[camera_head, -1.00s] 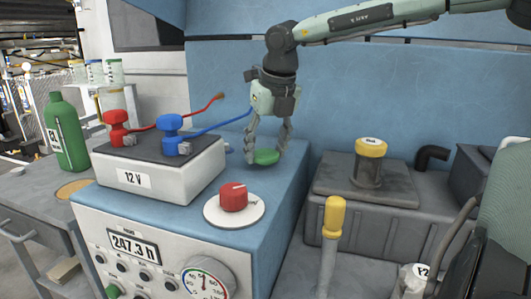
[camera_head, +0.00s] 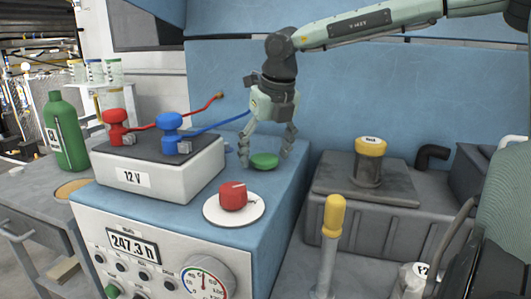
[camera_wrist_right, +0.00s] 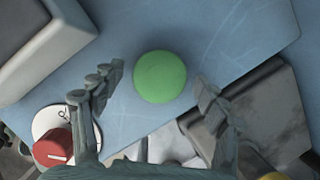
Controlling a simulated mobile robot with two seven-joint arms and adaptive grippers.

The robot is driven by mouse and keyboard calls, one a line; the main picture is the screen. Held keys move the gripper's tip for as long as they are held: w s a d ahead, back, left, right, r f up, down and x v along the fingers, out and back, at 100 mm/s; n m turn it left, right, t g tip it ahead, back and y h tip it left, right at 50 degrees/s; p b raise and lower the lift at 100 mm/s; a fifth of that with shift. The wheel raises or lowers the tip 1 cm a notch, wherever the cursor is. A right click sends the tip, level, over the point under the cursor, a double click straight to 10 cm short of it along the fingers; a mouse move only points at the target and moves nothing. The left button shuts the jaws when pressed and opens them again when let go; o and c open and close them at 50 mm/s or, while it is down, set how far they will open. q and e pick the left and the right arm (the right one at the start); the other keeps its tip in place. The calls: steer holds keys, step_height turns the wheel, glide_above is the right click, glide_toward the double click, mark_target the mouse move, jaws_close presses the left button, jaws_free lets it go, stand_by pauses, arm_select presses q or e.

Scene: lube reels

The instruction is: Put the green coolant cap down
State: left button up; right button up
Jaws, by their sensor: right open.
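The green coolant cap (camera_head: 264,160) lies on the blue top of the cabinet (camera_head: 285,190), behind the red knob and right of the battery. My right gripper (camera_head: 265,162) is above it with fingers spread to either side of the cap. In the right wrist view the cap (camera_wrist_right: 160,77) shows as a round green disc between and beyond the open fingers (camera_wrist_right: 152,95), with a gap on both sides. My left gripper is not in view.
A white 12 V battery (camera_head: 150,180) with red and blue clamps stands left of the cap. A red knob (camera_head: 233,197) is in front. A grey tank with a yellow-capped neck (camera_head: 370,147) stands to the right, beside a yellow-topped handle (camera_head: 334,215). A green bottle (camera_head: 66,135) is at far left.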

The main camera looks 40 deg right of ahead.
steer(key=v, duration=1.2)
steer(key=shift+r, duration=0.15)
